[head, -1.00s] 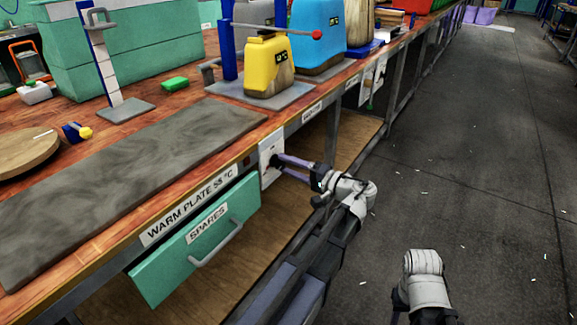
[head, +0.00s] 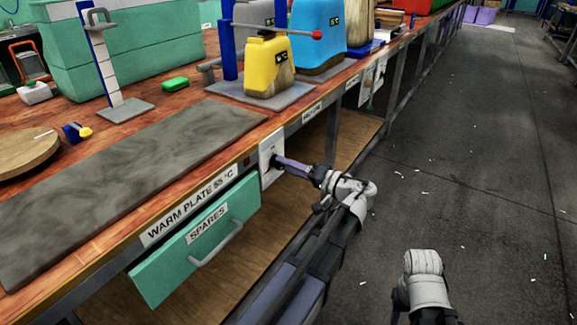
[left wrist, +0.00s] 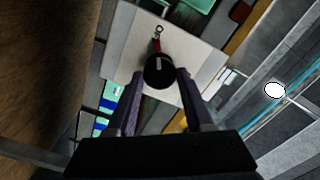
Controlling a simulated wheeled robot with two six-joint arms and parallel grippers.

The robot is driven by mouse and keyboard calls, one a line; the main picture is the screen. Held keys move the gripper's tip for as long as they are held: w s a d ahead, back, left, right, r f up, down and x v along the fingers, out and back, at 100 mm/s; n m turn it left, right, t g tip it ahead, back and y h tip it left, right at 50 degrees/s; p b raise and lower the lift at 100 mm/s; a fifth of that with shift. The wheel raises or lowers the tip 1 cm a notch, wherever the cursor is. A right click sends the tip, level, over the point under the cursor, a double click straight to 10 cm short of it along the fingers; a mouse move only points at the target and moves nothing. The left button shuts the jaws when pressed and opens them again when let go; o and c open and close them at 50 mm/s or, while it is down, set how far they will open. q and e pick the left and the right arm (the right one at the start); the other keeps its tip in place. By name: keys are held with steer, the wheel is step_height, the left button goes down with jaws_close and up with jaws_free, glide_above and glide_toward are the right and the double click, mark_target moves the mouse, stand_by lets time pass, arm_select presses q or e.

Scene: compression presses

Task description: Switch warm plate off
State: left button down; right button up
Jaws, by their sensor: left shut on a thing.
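The warm plate (head: 120,170) is a long grey slab on the bench top, with a "WARM PLATE 55 °C" label (head: 188,206) on the bench front below it. A pale switch panel (head: 267,176) is on the bench front right of that label. It also shows in the left wrist view (left wrist: 120,65), with a round black knob (left wrist: 159,72) bearing a white mark. My left gripper (head: 277,160) reaches the panel and is shut on the knob, one finger on each side. The gripper hides the knob in the head view.
A teal "SPARES" drawer (head: 200,240) with a grey handle sits below the label, left of my left arm. A yellow container (head: 262,65) stands on a press base above. Another panel (head: 370,80) is farther along the bench. Open floor (head: 470,170) lies to the right.

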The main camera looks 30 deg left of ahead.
arm_select(q)
steer(key=shift+f, duration=0.1)
steer(key=shift+c, duration=1.5)
jaws_free()
steer(key=shift+d, duration=0.15)
steer(key=d, duration=0.7)
steer(key=shift+s+d, duration=0.3)
steer(key=shift+s, duration=0.05)
